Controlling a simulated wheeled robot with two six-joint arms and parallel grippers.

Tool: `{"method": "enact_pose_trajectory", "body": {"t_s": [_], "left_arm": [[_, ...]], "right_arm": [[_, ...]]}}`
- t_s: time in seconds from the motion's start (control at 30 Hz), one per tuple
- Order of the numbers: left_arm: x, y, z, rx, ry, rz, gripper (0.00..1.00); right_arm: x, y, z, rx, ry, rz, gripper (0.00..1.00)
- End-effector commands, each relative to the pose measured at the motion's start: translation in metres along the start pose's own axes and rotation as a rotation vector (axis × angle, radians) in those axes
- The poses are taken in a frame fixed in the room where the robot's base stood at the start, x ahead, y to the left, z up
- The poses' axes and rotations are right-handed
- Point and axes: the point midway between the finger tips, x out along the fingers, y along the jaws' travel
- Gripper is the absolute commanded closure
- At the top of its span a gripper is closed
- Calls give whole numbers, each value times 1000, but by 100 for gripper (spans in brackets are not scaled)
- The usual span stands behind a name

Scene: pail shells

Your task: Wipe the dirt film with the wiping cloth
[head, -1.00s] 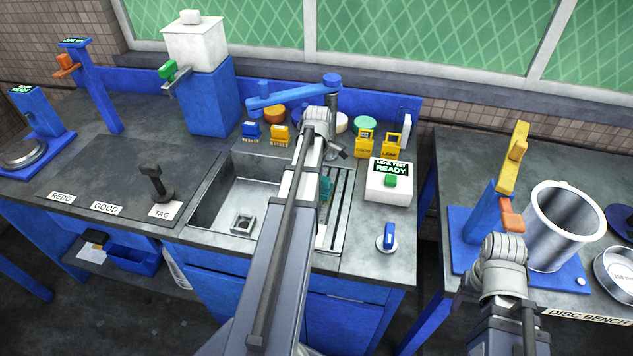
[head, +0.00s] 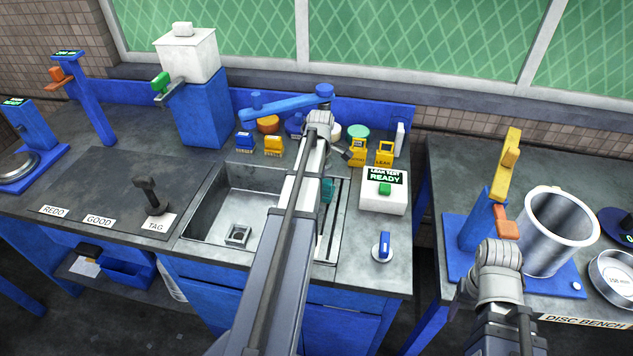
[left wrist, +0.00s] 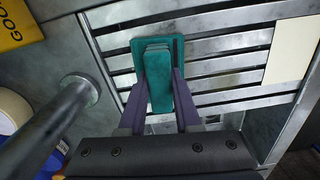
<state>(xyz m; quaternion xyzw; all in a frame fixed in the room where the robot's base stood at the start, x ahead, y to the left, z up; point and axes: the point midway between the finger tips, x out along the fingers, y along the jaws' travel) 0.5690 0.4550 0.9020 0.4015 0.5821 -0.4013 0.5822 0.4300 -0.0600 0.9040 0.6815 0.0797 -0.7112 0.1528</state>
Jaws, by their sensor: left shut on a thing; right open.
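A teal pad, which I take as the wiping cloth (left wrist: 153,80), is held in my left gripper (left wrist: 158,88) over the metal slats of the drain rack (left wrist: 225,45). Its edge also shows in the head view, right of my left arm (head: 327,190). The left fingers are shut on its raised middle part. I cannot tell whether the pad touches the slats. Smudgy grey marks show on the slats, but I cannot make out the dirt film clearly. My right gripper (head: 468,287) is mostly hidden behind its own arm by the right bench; it is open.
The sink (head: 250,205) lies left of the rack, with a blue tap (head: 290,100) behind. A white leak tester (head: 385,188) stands to the right. A pale card (left wrist: 291,50) lies across the slats. A large pail (head: 555,235) stands on the right bench.

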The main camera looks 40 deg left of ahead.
Motion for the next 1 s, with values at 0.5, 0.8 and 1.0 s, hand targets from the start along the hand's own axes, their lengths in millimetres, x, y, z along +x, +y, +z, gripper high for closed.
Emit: {"method": "enact_pose_trajectory", "body": {"t_s": [0.5,0.8,1.0], "left_arm": [[3,-35,3,-1,0,-2,100],[4,-43,4,-1,0,-5,100],[3,-54,5,-1,0,-7,100]], "right_arm": [[3,0,0,0,0,0,38],[4,0,0,0,0,0,38],[3,0,0,0,0,0,38]]}}
